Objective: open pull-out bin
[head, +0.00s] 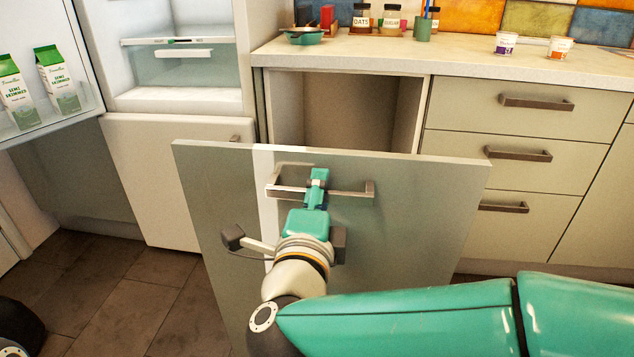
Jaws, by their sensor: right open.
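The pull-out bin's flat grey-green front (400,230) stands well out from the counter, with a dark, hollow cabinet opening (345,110) behind it. Its bar handle (350,192) runs across the upper part of the front. My right gripper (317,188) is open at the handle, its teal finger overlapping the bar near its middle. Whether it touches the bar is hard to tell. The bin container behind the front is hidden. My left gripper is not in view.
A fridge (180,60) stands open at the left, its door (50,115) holding two cartons. Drawers (530,110) with bar handles are to the right. The countertop (450,62) carries jars, a teal pan and small cups.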

